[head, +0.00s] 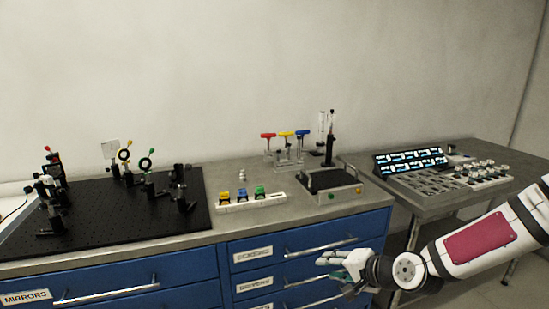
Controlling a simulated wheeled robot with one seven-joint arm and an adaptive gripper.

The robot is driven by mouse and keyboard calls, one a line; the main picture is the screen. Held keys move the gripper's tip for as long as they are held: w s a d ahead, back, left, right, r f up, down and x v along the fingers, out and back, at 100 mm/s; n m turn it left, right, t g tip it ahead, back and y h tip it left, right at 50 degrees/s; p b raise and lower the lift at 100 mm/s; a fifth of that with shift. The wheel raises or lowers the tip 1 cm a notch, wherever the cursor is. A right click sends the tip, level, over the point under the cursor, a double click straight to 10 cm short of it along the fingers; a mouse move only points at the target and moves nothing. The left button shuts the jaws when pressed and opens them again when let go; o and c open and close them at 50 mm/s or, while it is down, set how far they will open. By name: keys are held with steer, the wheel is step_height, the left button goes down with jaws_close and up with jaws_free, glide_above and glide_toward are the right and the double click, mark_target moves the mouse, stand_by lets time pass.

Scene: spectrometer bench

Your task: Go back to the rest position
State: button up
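My arm reaches in from the right edge of the head view. My gripper (334,267) is at its left end, in front of the blue drawers (262,274) and below the bench top's front edge. It points left, apart from everything on the bench top. The fingers are small and partly overlapped, so I cannot tell whether they are open or shut, or whether anything is between them.
A black optical breadboard (90,215) with several mounts covers the bench's left part. A white holder (250,203) with coloured pieces, a rack of coloured T-handles (286,136) and a black tray (328,180) stand right of it. A side table (420,204) holds a lit panel (411,161).

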steer(key=s+d+r+n+g+h+p, duration=0.1)
steer(key=s+d+r+n+g+h, duration=0.15)
steer(key=s+r+h, duration=0.35)
steer(key=s+d+r+n+g+h+p, duration=0.15)
steer(key=s+d+r+n, duration=0.25)
steer(key=s, duration=0.4)
steer(key=s+a+r+n, duration=0.1)
steer(key=s+r, duration=0.6)
steer(key=s, duration=0.3)
steer(key=s+a+r+n+y+p, duration=0.1)
steer(key=s+r, duration=0.7)
steer(key=s, duration=0.1)
steer(key=shift+s+a+g+p, duration=0.25)
steer(key=shift+s+g+p, duration=0.05)
steer(key=shift+s+g, duration=0.1)
